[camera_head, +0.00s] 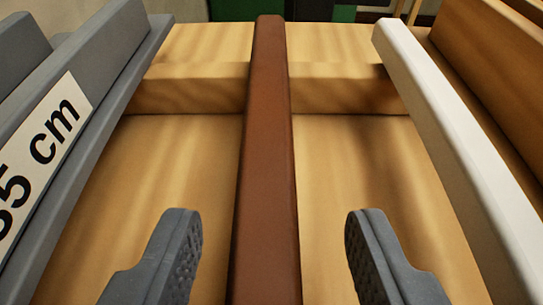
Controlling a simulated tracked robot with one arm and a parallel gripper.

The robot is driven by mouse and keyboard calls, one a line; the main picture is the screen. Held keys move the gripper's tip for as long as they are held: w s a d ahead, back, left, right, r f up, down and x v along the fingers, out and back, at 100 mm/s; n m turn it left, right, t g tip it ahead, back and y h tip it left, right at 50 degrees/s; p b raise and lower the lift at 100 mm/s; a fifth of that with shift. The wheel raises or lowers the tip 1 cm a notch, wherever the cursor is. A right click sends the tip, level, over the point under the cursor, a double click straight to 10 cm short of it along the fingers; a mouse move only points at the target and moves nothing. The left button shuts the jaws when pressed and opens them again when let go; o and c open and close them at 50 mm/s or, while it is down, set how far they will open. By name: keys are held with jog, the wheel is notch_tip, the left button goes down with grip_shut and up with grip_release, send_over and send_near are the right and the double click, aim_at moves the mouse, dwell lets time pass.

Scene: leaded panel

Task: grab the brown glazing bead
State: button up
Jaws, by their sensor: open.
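The brown glazing bead (268,150) is a long, narrow reddish-brown bar. In the head camera view it runs from the bottom edge up to near the top, close to the middle. My gripper (274,240) is open, with one dark grey finger on each side of the bead. Clear gaps show between both fingers and the bead, and nothing is held. The near end of the bead is cut off by the bottom of the picture.
A grey piece with a white "cm" label (45,150) stands at the left. A white bar (455,150) runs along the right, beside a wooden wall (490,80). A wooden crosspiece (190,88) passes behind or under the bead over the wooden surface (170,170).

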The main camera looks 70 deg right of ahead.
grip_shut()
jog(key=shift+r, duration=0.1)
